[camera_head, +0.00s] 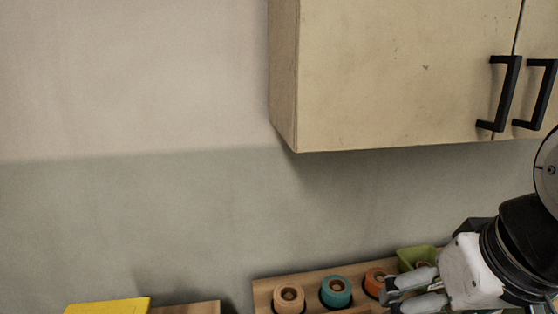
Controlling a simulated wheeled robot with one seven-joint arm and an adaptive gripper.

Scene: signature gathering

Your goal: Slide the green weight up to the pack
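My gripper (390,296) reaches in from the lower right and points left, its grey fingertips close together. I cannot tell whether they are shut or hold anything. A teal round piece (336,291) with a brown centre sits in a wooden rack (263,290), left of my fingertips; it may be the green weight. A lime green object (417,256) shows partly behind my gripper, and its full shape is hidden. A yellow flat-topped object (108,306) is cut off at the bottom left edge. I cannot tell which thing is the pack.
A peach round piece (289,297) and an orange one (375,281) sit either side of the teal one. A wooden surface (187,308) shows by the yellow object. A wall cabinet (400,75) with black handles hangs above. The lower work area is out of view.

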